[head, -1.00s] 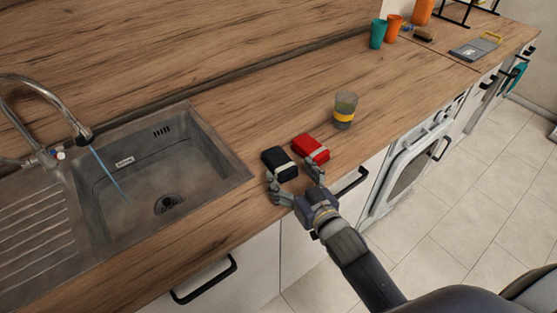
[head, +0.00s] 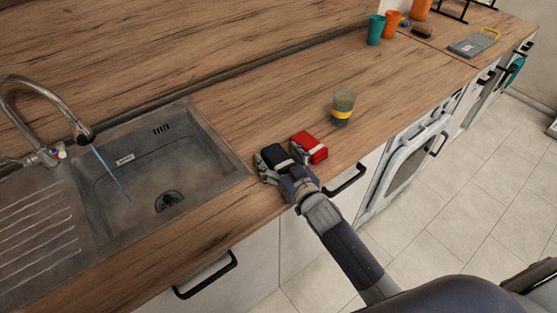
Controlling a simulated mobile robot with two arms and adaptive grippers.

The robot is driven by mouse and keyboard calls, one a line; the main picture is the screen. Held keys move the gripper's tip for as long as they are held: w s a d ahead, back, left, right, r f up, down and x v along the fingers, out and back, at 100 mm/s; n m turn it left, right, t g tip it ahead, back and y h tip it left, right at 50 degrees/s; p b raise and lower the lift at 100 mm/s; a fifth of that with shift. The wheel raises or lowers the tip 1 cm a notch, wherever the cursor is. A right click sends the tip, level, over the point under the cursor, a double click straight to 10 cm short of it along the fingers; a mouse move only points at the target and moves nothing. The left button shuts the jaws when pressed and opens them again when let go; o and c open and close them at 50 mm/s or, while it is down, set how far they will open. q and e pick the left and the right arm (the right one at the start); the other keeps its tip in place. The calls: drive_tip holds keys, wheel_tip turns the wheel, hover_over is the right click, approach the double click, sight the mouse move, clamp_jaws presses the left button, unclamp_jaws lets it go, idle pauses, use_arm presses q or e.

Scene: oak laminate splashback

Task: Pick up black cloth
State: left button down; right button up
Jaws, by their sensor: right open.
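The black cloth (head: 273,153) is a small dark folded bundle on the wooden counter, just right of the sink. My right gripper (head: 277,163) is open at the cloth, with one finger along its left side. The other finger is near its right side, by the red cloth, and is partly hidden. The near part of the black cloth is covered by the gripper. I cannot tell whether the fingers touch it. My left gripper is not in view.
A red folded cloth (head: 309,147) with a pale band lies close to the right of the black one. A glass with a yellow band (head: 342,106) stands behind it. The sink (head: 165,165) with running water is at left. Cups (head: 376,29) stand far back.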

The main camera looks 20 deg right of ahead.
drive_tip(key=c, duration=1.2)
drive_tip(key=shift+c, duration=0.2)
drive_tip(key=shift+r, duration=0.1)
